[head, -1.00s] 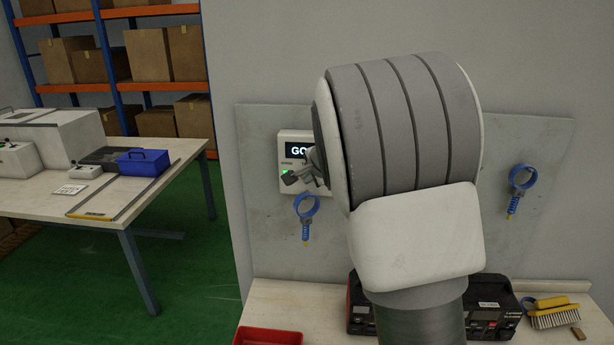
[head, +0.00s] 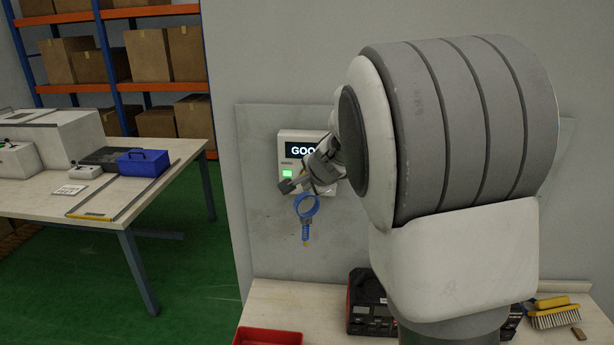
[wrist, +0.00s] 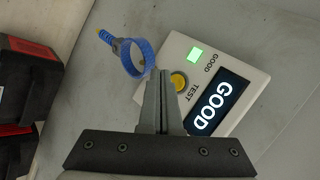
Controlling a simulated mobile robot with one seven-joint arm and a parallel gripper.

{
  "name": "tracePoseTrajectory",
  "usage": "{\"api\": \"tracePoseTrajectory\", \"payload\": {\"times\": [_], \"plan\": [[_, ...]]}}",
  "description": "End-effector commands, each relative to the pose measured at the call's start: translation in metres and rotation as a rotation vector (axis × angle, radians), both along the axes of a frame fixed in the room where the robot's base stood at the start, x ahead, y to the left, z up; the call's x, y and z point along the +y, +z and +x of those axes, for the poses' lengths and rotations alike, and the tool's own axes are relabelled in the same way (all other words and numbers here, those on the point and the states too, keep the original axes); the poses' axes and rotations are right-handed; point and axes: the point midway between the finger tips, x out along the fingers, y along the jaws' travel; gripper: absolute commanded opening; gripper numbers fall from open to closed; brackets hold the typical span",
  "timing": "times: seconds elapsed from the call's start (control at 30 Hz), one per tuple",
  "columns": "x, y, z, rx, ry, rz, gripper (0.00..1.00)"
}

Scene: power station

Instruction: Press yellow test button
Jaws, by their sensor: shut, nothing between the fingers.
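A white tester box (head: 286,135) is mounted on the grey wall panel. Its dark screen (wrist: 214,102) reads GOOD, and a green light (wrist: 195,55) beside the word GOOD is lit. The round yellow test button (wrist: 180,82) shows in the wrist view next to the word TEST. My gripper (wrist: 163,72) is shut and empty, with its fingertips just beside the button in that view. I cannot tell whether they touch it. In the head view my gripper (head: 287,186) is in front of the box's lower part, and my arm hides the box's right side.
A blue ring tool (head: 305,206) with a yellow tip hangs just below the box, close to my gripper; it also shows in the wrist view (wrist: 134,57). Below are a red tray (head: 268,337), a black and red device (head: 370,310) and a brush (head: 553,316).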

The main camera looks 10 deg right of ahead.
Motion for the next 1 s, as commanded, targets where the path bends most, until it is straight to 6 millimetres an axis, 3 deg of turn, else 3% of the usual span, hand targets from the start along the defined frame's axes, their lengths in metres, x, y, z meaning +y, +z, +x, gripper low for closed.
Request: {"api": "tracePoseTrajectory", "payload": {"times": [0.33,1.0], "plan": [[0.009,0.000,-0.028,0.000,0.001,-0.001,0.00],[0.009,0.001,-0.030,0.000,0.005,-0.002,0.00]]}}
